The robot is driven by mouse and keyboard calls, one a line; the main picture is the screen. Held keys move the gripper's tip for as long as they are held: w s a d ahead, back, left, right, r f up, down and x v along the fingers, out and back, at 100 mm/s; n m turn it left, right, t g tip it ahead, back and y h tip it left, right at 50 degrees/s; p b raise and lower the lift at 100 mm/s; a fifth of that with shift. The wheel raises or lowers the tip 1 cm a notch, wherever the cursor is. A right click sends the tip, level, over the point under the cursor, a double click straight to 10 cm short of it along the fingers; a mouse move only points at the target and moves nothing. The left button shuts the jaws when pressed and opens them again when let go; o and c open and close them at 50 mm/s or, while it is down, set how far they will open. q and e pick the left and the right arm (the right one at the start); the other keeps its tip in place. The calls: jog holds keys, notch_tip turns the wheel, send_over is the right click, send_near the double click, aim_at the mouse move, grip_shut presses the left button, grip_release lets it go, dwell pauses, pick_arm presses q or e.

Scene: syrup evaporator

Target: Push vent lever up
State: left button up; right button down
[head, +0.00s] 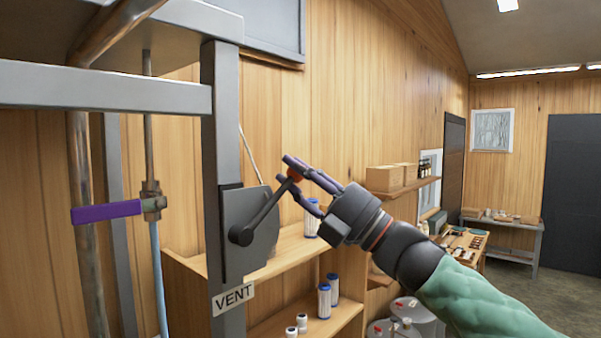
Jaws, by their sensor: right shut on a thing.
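The vent lever (268,212) is a dark arm pivoted on a grey plate (240,262) on a metal post. A white VENT label (233,299) sits below the plate. My right gripper (296,180) reaches in from the right with its purple fingers at the knob. It is shut on the knob, which shows partly between the fingers. My left gripper is not in view.
A purple-handled valve (107,211) on a thin pipe stands left of the post. A grey horizontal beam (100,88) crosses the upper left. Wooden shelves (300,250) with blue-and-white cylinders (324,301) stand behind the lever. A workbench (505,222) is far right.

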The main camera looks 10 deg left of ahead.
jog(key=shift+s+d+r, duration=0.1)
jog(key=shift+r, duration=0.1)
jog(key=c, duration=1)
grip_release()
jog(key=shift+o, duration=0.4)
jog(key=shift+a, duration=0.2)
jog(key=shift+f, duration=0.1)
jog(key=shift+d+f, duration=0.3)
jog(key=shift+d, duration=0.15)
jog(key=v, duration=1.1)
jog(key=shift+a+f, duration=0.1)
